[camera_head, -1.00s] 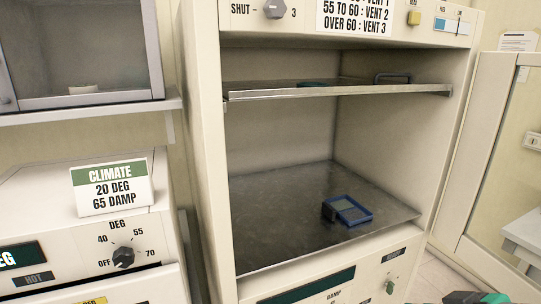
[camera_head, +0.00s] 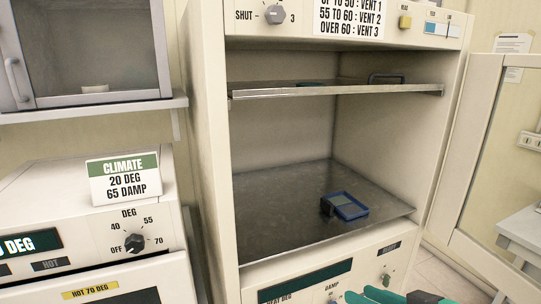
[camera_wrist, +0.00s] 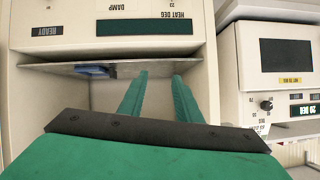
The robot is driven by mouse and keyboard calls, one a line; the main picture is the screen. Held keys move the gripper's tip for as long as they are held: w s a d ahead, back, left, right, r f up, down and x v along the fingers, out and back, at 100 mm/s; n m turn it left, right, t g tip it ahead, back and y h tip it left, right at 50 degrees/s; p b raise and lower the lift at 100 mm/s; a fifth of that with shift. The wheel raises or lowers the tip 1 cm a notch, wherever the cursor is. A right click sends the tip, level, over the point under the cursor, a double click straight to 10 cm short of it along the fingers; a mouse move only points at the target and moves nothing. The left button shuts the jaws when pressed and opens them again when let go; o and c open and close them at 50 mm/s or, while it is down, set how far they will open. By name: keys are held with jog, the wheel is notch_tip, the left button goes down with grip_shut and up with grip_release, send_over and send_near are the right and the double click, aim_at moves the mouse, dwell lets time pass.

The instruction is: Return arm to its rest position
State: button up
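My gripper (camera_wrist: 160,76) shows in the wrist view with its two green fingers apart and nothing between them. That view is upside down, and the fingers point toward the front of the cabinet. In the head view, only green and dark parts of my gripper show at the bottom edge, below the cabinet opening, and the fingertips cannot be made out clearly. A blue-framed device (camera_head: 345,206) lies on the lower cabinet shelf (camera_head: 275,215). It also shows at the shelf edge in the wrist view (camera_wrist: 92,69), apart from my fingers.
The open cabinet has an upper metal shelf (camera_head: 300,91) and a control panel below its opening. A climate unit with a dial (camera_head: 136,243) stands at left, under a glass-fronted box (camera_head: 90,50). A glass-panelled door or frame (camera_head: 470,150) is at right, with floor between.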

jog(key=w+a+f+m+t+h, duration=0.1)
jog(key=w+a+f+m+t, duration=0.3)
jog(key=f, duration=0.4)
jog(key=w+a+f+m+t+h, duration=0.1)
jog(key=w+a+f+m+t, duration=0.1)
jog(key=a+f+m, duration=0.35)
jog(key=s+a+f+g+h, duration=0.1)
jog(key=s+a+f+h, duration=0.4)
jog(key=s+f, duration=0.7)
jog(key=s+a+f+n, duration=0.2)
jog(key=s+n, duration=0.1)
jog(key=s, duration=0.8)
jog(key=s+a+f+n+y, duration=0.1)
jog(key=s+a+f+n, duration=0.1)
jog(key=s, duration=1)
jog(key=shift+s+a+f+n+g, duration=0.2)
jog(key=shift+a+n+g, duration=0.1)
jog(key=shift+n, duration=0.35)
jog(key=shift+w, duration=0.15)
